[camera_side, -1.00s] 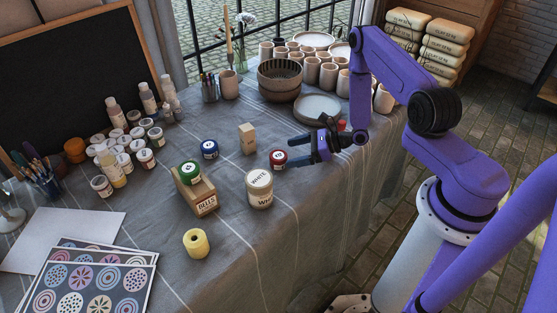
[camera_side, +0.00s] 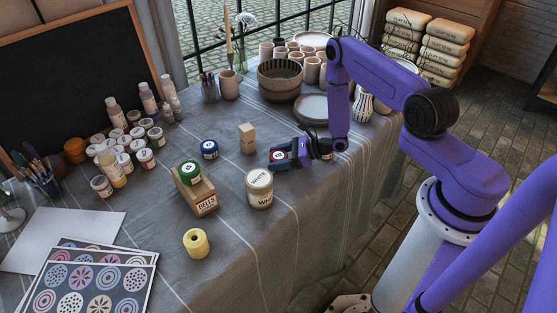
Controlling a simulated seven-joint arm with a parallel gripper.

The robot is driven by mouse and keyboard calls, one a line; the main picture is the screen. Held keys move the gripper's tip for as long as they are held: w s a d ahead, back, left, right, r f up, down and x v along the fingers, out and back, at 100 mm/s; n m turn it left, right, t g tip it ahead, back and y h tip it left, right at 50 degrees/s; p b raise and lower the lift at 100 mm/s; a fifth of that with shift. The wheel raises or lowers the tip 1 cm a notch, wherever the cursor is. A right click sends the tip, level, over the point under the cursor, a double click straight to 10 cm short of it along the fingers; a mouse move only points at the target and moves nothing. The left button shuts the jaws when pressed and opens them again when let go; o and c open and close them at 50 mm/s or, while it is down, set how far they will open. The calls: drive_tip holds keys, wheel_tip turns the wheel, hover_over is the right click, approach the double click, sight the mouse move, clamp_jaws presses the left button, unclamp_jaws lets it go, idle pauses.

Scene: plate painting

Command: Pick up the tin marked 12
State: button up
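Three small tins with round marked lids stand on the cloth-covered table, and the marks are too small to read as numbers. The red tin (camera_side: 279,155) is right of centre, its lid showing between the fingers of my gripper (camera_side: 280,157). The fingers are low, on either side of it, and hide most of its body. I cannot tell whether they press on it. The blue tin (camera_side: 209,149) stands apart to the left. The green tin (camera_side: 190,173) sits on a wooden block marked BELLS (camera_side: 199,197).
A large jar marked WHITE (camera_side: 259,189) stands close in front of my gripper. A wooden block stack (camera_side: 247,139) is behind left, and a grey plate (camera_side: 316,108) and ribbed bowl (camera_side: 280,80) are behind. The front right cloth is clear.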

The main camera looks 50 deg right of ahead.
drive_tip(key=c, duration=0.3)
drive_tip(key=shift+r, duration=0.1)
